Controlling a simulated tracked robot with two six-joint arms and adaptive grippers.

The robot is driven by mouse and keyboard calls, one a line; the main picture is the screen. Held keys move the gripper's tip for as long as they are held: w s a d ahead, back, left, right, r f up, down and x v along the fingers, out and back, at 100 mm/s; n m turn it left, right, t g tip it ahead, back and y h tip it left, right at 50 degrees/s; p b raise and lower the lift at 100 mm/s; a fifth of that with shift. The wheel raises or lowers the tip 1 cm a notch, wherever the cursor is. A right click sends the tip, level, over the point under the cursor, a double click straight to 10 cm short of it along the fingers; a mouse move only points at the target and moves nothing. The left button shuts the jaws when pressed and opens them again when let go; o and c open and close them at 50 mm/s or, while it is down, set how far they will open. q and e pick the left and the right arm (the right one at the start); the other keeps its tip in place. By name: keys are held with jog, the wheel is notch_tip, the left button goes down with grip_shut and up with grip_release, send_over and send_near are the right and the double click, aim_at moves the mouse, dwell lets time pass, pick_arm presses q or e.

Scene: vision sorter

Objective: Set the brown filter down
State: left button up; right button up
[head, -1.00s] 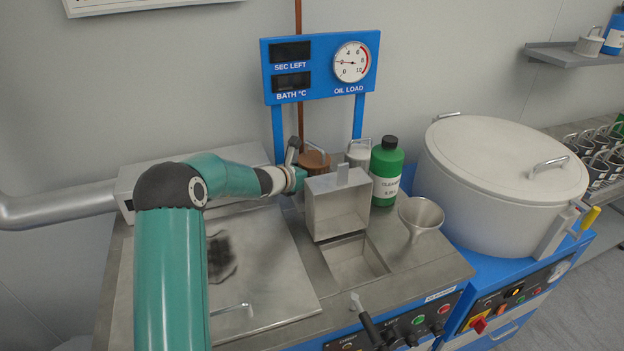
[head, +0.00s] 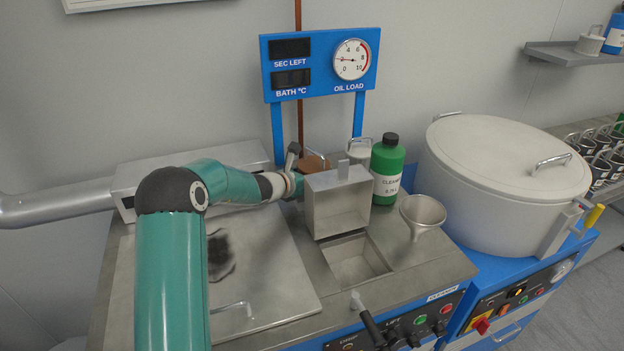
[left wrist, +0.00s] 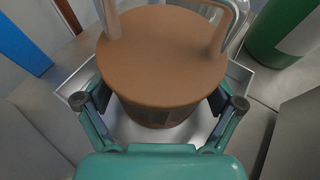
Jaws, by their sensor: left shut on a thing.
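The brown filter (left wrist: 163,60) is a round brown-topped can with a wire handle, filling the middle of the left wrist view. In the head view the brown filter (head: 313,163) shows only its top, behind the raised steel box. My left gripper (left wrist: 160,105) is shut on the filter's sides; in the head view my left gripper (head: 294,181) reaches it from the left. Below the filter in the wrist view is a shallow metal tray (left wrist: 240,78). Whether the filter's base touches the tray is hidden. My right gripper is not in view.
The upright steel box (head: 338,205) stands before the filter, over an open well (head: 358,262). Blue posts (head: 278,132) rise behind.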

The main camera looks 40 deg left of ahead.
pick_arm(q)
jog(key=o, duration=0.9)
jog(key=shift+d, duration=0.1)
jog(key=shift+w+r+p, duration=0.1)
jog(key=shift+r+p, duration=0.5)
jog(key=shift+p, duration=0.25)
jog(key=shift+s, duration=0.4)
jog(key=b+v, duration=0.1)
jog(key=v, duration=0.2)
jog(key=shift+s+r+b, duration=0.15)
jog(key=shift+s+b, duration=0.15)
jog(key=shift+b, duration=0.05)
jog(key=s+b, duration=0.1)
jog(key=s, duration=0.3)
jog(key=s+b, duration=0.1)
jog(key=s, duration=0.3)
jog(key=s+d, duration=0.1)
jog(key=s, duration=0.3)
jog(key=shift+s+d+r+b, duration=0.1)
jog(key=shift+s+r+b, duration=0.15)
jog(key=shift+b, duration=0.15)
jog(key=shift+f, duration=0.1)
